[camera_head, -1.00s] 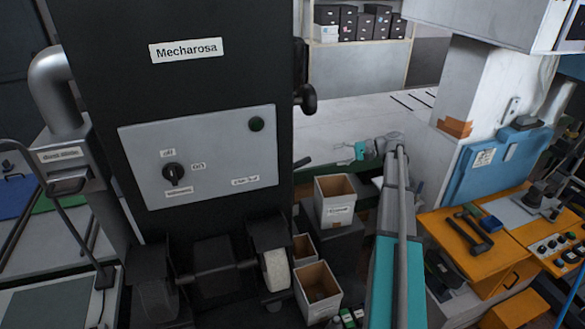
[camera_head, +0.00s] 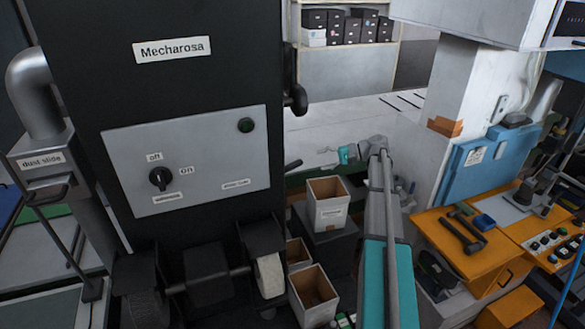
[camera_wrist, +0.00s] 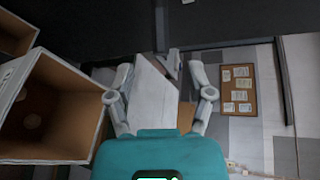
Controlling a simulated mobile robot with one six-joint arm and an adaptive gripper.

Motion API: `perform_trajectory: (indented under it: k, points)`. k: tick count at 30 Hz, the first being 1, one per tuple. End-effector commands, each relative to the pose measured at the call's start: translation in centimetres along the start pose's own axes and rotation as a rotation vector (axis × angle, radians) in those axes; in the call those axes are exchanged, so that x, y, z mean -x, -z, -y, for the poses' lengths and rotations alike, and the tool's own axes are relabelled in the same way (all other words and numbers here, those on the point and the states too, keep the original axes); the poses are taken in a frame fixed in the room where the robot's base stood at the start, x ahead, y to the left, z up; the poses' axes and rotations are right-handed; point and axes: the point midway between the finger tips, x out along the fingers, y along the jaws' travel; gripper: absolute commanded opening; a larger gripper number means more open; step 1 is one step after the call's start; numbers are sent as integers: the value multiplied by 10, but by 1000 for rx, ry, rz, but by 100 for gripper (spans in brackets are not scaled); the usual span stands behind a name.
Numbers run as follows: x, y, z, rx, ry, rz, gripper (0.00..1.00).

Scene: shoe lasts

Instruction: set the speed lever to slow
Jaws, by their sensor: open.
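The black machine labelled Mecharosa (camera_head: 173,49) fills the left of the head view. On its right side a dark lever with a round knob (camera_head: 298,98) sticks out. A small dark handle (camera_head: 293,165) shows lower down, beside the same side. I cannot tell which of these is the speed lever, and no slow marking is readable. My gripper (camera_head: 352,153) is small and partly hidden beyond my arm, right of the machine and apart from both. In the wrist view my gripper (camera_wrist: 160,92) has its fingers spread, with nothing held. A grey piece (camera_wrist: 172,62) shows beyond them, unclear.
Open boxes (camera_head: 328,210) stand below, near my arm; an open box (camera_wrist: 55,105) is close left in the wrist view. An orange bench (camera_head: 480,258) stands right.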

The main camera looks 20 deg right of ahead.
Motion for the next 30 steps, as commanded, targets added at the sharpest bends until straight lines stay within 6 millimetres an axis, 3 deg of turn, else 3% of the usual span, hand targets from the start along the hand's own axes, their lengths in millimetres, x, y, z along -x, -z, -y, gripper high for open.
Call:
perform_trajectory:
  k: [18, 24, 30]
  points:
    - [-92, -1, -2, 0, 0, 3, 68]
    - [-111, 0, -1, 0, 0, 2, 68]
    - [-117, -1, 0, 0, 0, 2, 68]
